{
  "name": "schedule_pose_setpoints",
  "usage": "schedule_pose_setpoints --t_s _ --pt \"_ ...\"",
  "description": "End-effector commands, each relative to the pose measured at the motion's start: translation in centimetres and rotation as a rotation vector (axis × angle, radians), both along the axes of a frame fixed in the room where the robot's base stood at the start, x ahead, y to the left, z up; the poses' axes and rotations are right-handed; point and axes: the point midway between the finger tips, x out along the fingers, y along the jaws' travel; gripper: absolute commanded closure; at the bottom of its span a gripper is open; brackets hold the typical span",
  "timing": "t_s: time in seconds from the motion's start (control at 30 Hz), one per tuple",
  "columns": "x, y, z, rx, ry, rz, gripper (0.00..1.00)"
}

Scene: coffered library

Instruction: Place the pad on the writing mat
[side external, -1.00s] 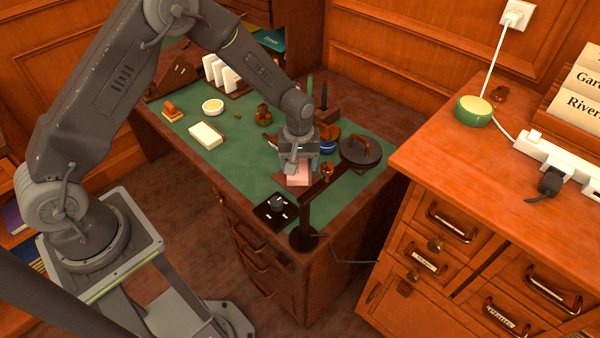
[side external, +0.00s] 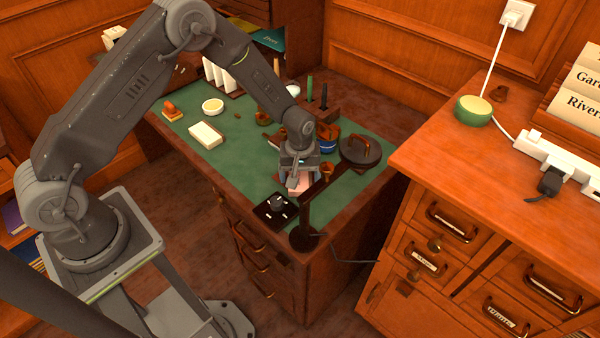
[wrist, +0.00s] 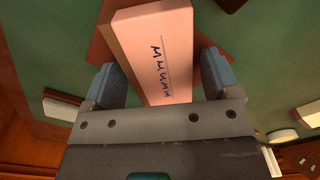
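The pad (wrist: 165,50) is a pale pink block with dark handwriting on its face. In the side view the pad (side external: 299,187) shows only in part, low beneath my gripper near the front right of the desk. My gripper (wrist: 165,80) has its blue-grey fingers apart, one on each side of the pad's near part. A narrow gap shows at the left finger; contact at the right is unclear. A red-brown patch (wrist: 101,46), possibly the writing mat, shows behind the pad over the green desk top (side external: 240,165). The pad's underside is hidden.
A black lamp (side external: 325,185) stands close to the right of my gripper, beside a dark control box (side external: 275,208). A white block (side external: 206,135), round dish (side external: 212,106), stamp (side external: 171,111) and pen stand (side external: 322,112) sit farther back. The left-middle desk top has free room.

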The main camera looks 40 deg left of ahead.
Motion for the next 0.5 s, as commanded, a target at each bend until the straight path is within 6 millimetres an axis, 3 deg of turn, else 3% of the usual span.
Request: schedule_pose_setpoints --t_s 0.33,0.5 --pt "0.0 0.0 0.3 0.0 -0.001 0.0 0.11" --pt "0.1 0.0 2.3 0.0 -0.004 0.0 0.11"
